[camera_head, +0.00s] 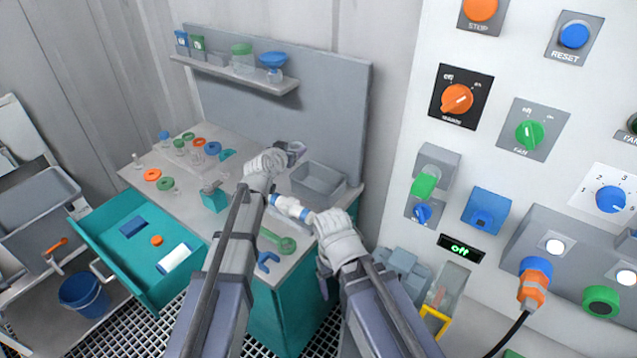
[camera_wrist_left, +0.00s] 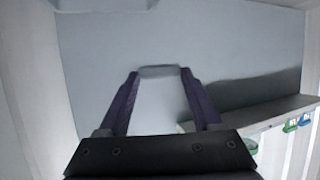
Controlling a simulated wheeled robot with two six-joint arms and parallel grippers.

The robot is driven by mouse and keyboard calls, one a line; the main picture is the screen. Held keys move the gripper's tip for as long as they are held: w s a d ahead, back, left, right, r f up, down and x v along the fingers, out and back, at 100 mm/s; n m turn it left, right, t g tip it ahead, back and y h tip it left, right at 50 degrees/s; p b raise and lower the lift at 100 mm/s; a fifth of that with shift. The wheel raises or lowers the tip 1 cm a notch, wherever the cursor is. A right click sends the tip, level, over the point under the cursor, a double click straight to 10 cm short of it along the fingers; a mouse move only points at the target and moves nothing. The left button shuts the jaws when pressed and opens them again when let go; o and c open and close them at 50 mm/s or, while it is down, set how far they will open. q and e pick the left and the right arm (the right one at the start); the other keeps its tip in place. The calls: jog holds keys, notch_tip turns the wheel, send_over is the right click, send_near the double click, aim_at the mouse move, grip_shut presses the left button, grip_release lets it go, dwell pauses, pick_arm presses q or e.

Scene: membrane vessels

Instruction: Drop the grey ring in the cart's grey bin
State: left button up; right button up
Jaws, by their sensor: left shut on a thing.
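My left gripper (camera_head: 294,150) is above the back of the workbench, in front of the grey back panel. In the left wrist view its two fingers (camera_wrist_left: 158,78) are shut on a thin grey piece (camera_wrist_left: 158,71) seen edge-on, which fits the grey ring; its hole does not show. The cart at the far left bears a grey bin (camera_head: 45,196), well away from the left gripper. My right gripper (camera_head: 318,219) is at the bench's right front, by a white cylinder with blue bands (camera_head: 291,207). Whether it grips this cylinder is unclear.
The bench top (camera_head: 195,215) holds several coloured rings, small vessels and an open grey box (camera_head: 318,181). A teal drawer (camera_head: 95,222) stands open between bench and cart. A blue bucket (camera_head: 84,293) sits low on the cart. A control panel (camera_head: 530,75) stands right.

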pick_arm(q)
jog(key=d, duration=0.5)
jog(key=shift+m+h, duration=0.4)
notch_tip(320, 180, down, 5)
jog(key=b, duration=0.5)
jog(key=shift+s+f, duration=0.1)
jog(key=o, duration=1.4)
jog(key=p+v, duration=0.2)
jog(key=v, duration=0.5)
jog(key=shift+s+a+r, duration=0.1)
jog(key=shift+s+r, duration=0.1)
jog(key=shift+s, duration=0.15)
